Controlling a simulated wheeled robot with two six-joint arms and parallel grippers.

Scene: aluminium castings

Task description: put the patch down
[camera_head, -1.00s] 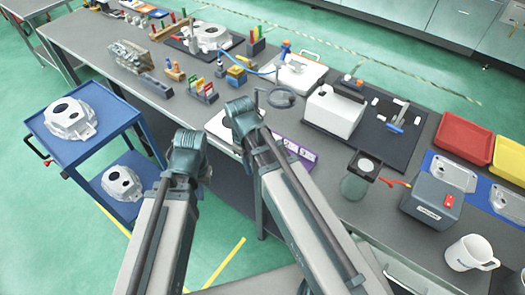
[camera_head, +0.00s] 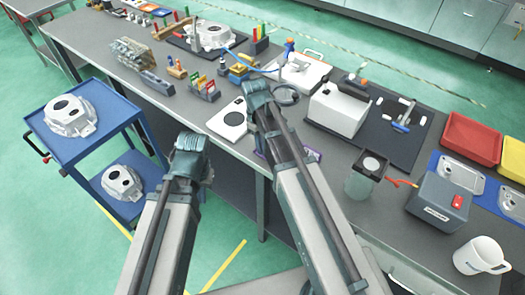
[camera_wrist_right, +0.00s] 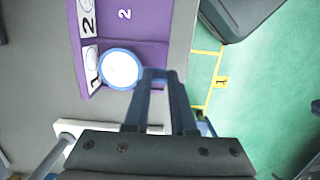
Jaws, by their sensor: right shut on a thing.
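The patch (camera_wrist_right: 120,68), a round white disc with a blue rim, shows in the right wrist view. My right gripper (camera_wrist_right: 160,76) is shut on its edge. The disc is over the purple tray (camera_wrist_right: 136,22), by the label 1; whether it touches the tray I cannot tell. In the head view my right gripper (camera_head: 258,94) is above the bench's front part, its fingers hidden; the patch cannot be made out there. The purple tray is mostly hidden behind my right arm. My left gripper (camera_head: 190,152) is in front of the bench edge and its fingers are hidden.
A white plate with a black disc (camera_head: 230,119) lies left of my right gripper. A white box (camera_head: 338,108) and a dark mat (camera_head: 405,147) are to the right. A blue cart (camera_head: 104,142) with castings stands left.

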